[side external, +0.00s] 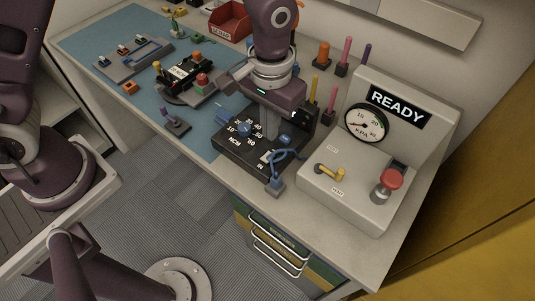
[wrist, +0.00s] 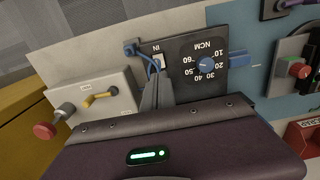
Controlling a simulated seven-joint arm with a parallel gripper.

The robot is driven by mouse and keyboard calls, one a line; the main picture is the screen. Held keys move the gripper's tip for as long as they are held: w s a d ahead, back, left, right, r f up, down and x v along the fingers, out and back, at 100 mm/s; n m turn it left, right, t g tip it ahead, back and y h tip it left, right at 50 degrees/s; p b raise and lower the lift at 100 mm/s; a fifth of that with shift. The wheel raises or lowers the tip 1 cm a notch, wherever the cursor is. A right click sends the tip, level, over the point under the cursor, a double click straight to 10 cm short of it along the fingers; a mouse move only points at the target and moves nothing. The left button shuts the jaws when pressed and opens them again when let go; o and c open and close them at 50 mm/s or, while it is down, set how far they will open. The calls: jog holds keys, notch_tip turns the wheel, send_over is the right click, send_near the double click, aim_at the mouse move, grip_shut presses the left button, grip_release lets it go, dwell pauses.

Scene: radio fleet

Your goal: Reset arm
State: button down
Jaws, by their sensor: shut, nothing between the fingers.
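My gripper (side external: 270,128) points down over the black tester box with the NCM dial (side external: 243,129), near its right part. In the wrist view the two grey fingers (wrist: 157,88) are together with nothing between them. The NCM dial also shows in the wrist view (wrist: 206,65), just right of the fingers. A blue cable (side external: 290,154) runs from the box's IN side to a blue plug (side external: 275,185) at its front. I cannot tell whether the fingertips touch the box.
A grey test station (side external: 350,190) with a gauge, READY sign, yellow lever and red knob (side external: 391,179) stands to the right. Upright coloured tools (side external: 323,55) stand behind. A radio (side external: 185,72) and a red bin (side external: 229,20) are further left. The counter's front strip is clear.

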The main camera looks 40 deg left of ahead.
jog(key=shift+r, duration=0.25)
jog(key=s+a+r+t, duration=0.1)
jog(key=s+a+r, duration=0.2)
jog(key=a+r, duration=0.35)
jog(key=s+a+r+t, duration=0.2)
jog(key=s+a+r, duration=0.1)
jog(key=r, duration=0.6)
jog(key=s+a+r+t, duration=0.2)
jog(key=s+a, duration=0.4)
jog(key=s, duration=0.6)
jog(key=shift+a+r+t, duration=0.2)
jog(key=shift+r+t, duration=0.1)
jog(key=shift+r, duration=0.45)
